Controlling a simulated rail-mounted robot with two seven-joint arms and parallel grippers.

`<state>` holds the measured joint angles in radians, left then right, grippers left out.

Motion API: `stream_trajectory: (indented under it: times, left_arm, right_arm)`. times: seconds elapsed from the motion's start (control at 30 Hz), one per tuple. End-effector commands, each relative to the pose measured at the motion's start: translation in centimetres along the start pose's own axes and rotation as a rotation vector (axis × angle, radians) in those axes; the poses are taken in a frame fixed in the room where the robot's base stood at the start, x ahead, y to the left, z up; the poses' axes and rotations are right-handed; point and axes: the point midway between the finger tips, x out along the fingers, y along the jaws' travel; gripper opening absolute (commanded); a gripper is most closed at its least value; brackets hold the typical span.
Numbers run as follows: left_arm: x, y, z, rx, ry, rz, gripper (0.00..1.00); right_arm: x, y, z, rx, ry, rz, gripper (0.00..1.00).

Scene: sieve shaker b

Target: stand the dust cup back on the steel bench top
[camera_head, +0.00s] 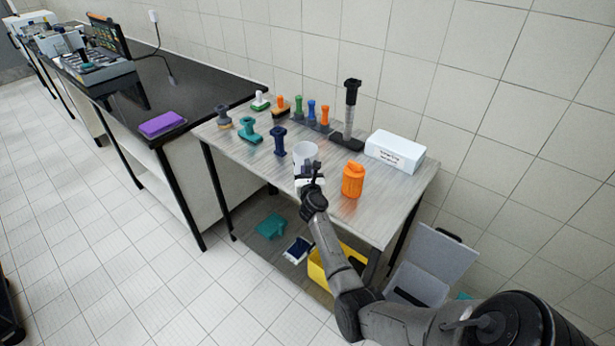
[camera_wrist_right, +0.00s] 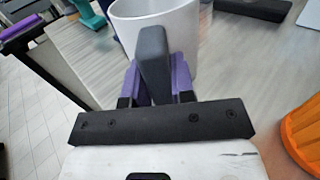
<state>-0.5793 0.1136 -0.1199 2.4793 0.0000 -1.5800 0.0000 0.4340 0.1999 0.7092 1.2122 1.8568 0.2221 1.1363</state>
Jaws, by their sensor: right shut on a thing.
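The dust cup is a pale, open-topped cup (camera_head: 305,153) above the front middle of the steel bench top (camera_head: 345,210). In the right wrist view the cup (camera_wrist_right: 182,30) shows near the top with its dark grey handle (camera_wrist_right: 153,55) toward me. My right gripper (camera_head: 310,180) is at the near side of the cup. Its purple-padded fingers (camera_wrist_right: 157,85) are shut on the handle. The cup looks about upright. I cannot tell whether its base touches the bench, as the gripper hides part of it. My left gripper is not in view.
An orange jar (camera_head: 352,180) stands right of the cup, with a white box (camera_head: 395,151) behind it. A dark blue stamp-like tool (camera_head: 279,140) stands to the left. Several coloured tools and a tall black one (camera_head: 351,105) line the back. A yellow bin (camera_head: 322,272) is below.

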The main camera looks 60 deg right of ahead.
Motion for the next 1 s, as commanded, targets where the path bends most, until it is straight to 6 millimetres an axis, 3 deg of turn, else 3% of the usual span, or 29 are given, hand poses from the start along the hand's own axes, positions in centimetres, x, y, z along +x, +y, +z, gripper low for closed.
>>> stream_trajectory:
  times: [0.4,0.43,0.67,1.0]
  left_arm:
    - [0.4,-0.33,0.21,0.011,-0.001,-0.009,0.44]
    - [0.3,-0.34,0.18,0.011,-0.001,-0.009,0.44]
    - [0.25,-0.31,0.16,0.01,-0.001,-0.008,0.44]
    - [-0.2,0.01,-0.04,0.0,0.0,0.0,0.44]
  right_arm:
    - [0.03,0.0,-0.4,0.0,-0.002,0.0,0.0]
    - [0.03,0.0,-0.33,0.0,-0.001,0.0,0.25]
    - [0.02,0.0,-0.3,0.0,-0.001,0.0,0.47]
    - [0.02,-0.01,0.22,0.0,-0.001,0.0,0.49]
